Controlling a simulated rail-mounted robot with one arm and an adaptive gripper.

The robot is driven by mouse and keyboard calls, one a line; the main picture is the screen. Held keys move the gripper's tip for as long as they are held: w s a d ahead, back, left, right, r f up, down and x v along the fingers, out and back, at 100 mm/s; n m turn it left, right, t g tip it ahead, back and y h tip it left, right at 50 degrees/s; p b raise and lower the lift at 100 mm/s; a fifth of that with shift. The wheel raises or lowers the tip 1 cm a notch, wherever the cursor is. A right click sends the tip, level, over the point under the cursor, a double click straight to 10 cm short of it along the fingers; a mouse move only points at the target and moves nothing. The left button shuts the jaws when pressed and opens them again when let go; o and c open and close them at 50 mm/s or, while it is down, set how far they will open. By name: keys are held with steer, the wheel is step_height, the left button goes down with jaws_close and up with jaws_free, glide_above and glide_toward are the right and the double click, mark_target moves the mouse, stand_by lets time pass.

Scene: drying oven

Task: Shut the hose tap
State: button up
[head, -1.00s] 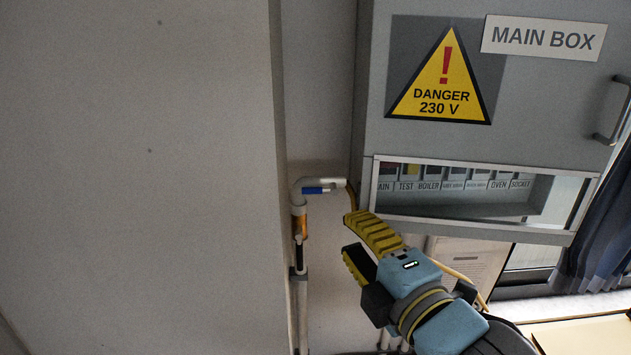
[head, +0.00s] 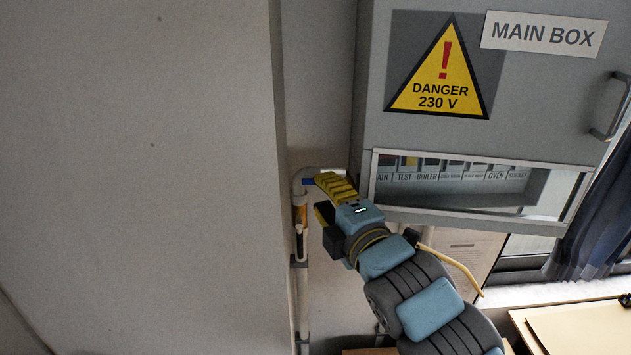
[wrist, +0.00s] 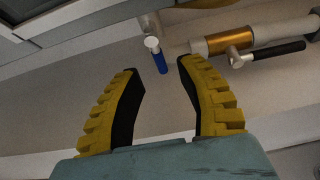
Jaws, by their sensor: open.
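A white pipe (head: 297,186) bends at its top beside the grey wall edge in the head view. A blue lever (head: 308,181) sits at that bend, partly hidden by my upper finger. In the wrist view the blue lever (wrist: 161,63) hangs from a small white-capped stem (wrist: 152,43). Lower on the pipe is an orange section (head: 301,217) with a black lever (wrist: 280,51). No label shows which lever is the hose tap. My gripper (head: 319,196) is open, its yellow ribbed fingers either side of the blue lever's line in the wrist view; contact cannot be told.
The grey main box (head: 540,90), with a danger sign (head: 440,75) and a window of labelled switches, hangs just right of and above my gripper. A large grey panel (head: 140,180) fills the left. A yellowish cable (head: 455,264) hangs behind my arm.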

mark_target(314, 184)
steer(key=shift+x, duration=1.9)
jaws_close()
